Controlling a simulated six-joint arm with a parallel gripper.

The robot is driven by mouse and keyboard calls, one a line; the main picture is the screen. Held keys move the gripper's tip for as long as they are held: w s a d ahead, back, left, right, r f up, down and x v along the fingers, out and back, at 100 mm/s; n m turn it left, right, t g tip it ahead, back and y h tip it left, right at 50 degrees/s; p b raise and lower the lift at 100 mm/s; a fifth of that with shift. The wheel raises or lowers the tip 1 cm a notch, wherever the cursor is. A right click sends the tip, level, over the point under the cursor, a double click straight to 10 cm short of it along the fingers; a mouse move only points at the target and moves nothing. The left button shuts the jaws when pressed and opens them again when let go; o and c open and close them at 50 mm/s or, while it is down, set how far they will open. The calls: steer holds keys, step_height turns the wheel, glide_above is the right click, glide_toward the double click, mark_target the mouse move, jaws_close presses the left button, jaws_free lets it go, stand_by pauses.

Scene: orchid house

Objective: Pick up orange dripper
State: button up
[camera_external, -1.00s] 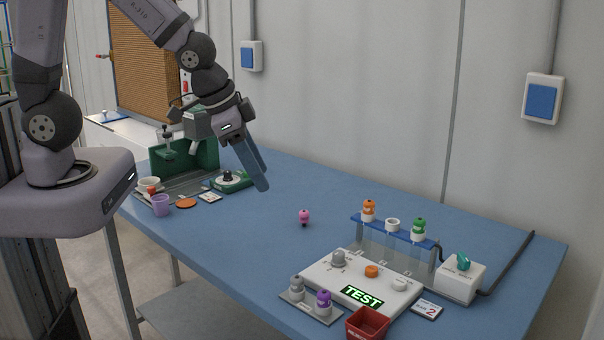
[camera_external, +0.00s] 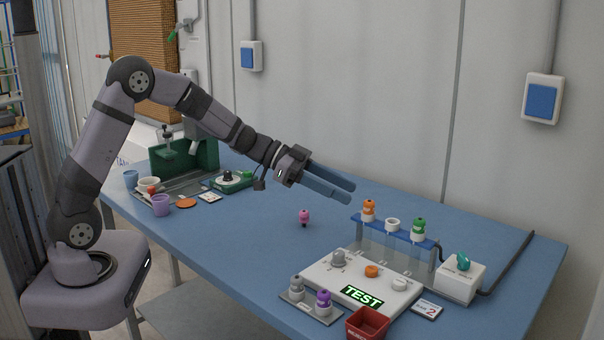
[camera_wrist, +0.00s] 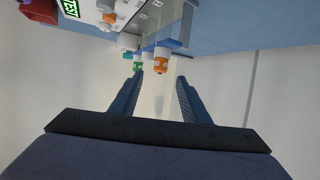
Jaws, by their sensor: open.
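The orange dripper (camera_external: 369,210) stands upright in the left place of the blue rack (camera_external: 395,229), beside a white ring-topped place and a green dripper (camera_external: 418,229). My gripper (camera_external: 347,192) is open and empty, above the table, up and to the left of the orange dripper and apart from it. In the wrist view the orange dripper (camera_wrist: 161,62) shows beyond the fingertips, between them and near the middle. My gripper's two blue fingers (camera_wrist: 158,80) are spread apart in that view.
A white test device (camera_external: 362,283) with knobs stands in front of the rack. A white box (camera_external: 460,277) with a teal knob is at right. A red bin (camera_external: 367,325) is at the front. The wall is behind.

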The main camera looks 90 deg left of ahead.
mark_target(369, 201)
steer(key=shift+p+x, duration=0.3)
steer(key=shift+x, duration=3.4)
steer(key=shift+f, duration=0.1)
jaws_close()
